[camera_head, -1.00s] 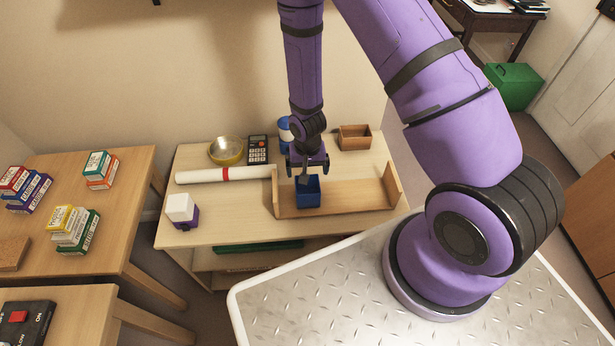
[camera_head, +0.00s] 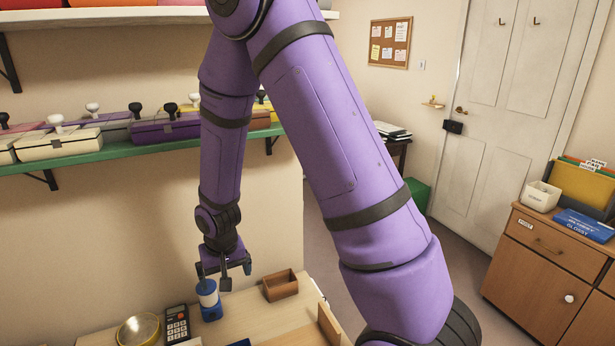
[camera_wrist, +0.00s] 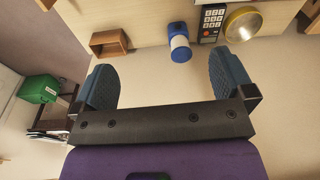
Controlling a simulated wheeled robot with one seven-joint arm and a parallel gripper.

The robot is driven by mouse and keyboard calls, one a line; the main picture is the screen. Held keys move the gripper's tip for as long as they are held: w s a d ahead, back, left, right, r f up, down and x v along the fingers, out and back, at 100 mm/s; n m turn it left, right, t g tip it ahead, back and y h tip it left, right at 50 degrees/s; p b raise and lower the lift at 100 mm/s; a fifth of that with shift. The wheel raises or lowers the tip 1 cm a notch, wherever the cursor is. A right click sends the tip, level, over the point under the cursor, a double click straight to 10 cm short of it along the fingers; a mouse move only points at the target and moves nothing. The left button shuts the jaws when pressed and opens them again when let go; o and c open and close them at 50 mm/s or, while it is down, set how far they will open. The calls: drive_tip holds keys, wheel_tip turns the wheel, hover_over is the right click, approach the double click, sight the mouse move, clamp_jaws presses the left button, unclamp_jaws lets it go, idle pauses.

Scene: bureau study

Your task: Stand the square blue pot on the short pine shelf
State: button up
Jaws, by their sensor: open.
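The short pine shelf shows only in part at the bottom edge of the head view; its right upright end (camera_head: 328,326) is the clearest piece. A small dark blue edge (camera_head: 239,343), which looks like the rim of the square blue pot, peeks in at the bottom left of the shelf. The rest of the pot is cut off. My gripper (camera_head: 226,283) is raised above the back of the table, apart from the pot. In the wrist view my gripper (camera_wrist: 165,82) has its two fingers wide apart with nothing between them.
Behind the shelf are a blue-and-white cylinder (camera_head: 208,299), a brown open box (camera_head: 280,286), a calculator (camera_head: 177,323) and a yellow-rimmed bowl (camera_head: 139,330). The cylinder is close to my gripper in the head view. A green wall shelf (camera_head: 100,156) with several boxes is at left.

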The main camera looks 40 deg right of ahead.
drive_tip(key=s+d+r+n+t, duration=0.1)
drive_tip(key=s+d+r, duration=0.15)
drive_tip(key=r, duration=0.75)
drive_tip(key=s+d+r+t, duration=0.1)
drive_tip(key=s+r, duration=0.3)
drive_tip(key=r, duration=0.7)
drive_tip(key=s+r+n+t, duration=0.1)
drive_tip(key=s+r, duration=0.4)
drive_tip(key=s, duration=0.3)
drive_tip(key=s+d+r, duration=0.1)
drive_tip(key=s+r, duration=0.5)
drive_tip(key=s, duration=0.3)
drive_tip(key=shift+s+d+r+n+t, duration=0.2)
drive_tip(key=shift+d+r+n+t, duration=0.1)
drive_tip(key=shift+n+t, duration=0.1)
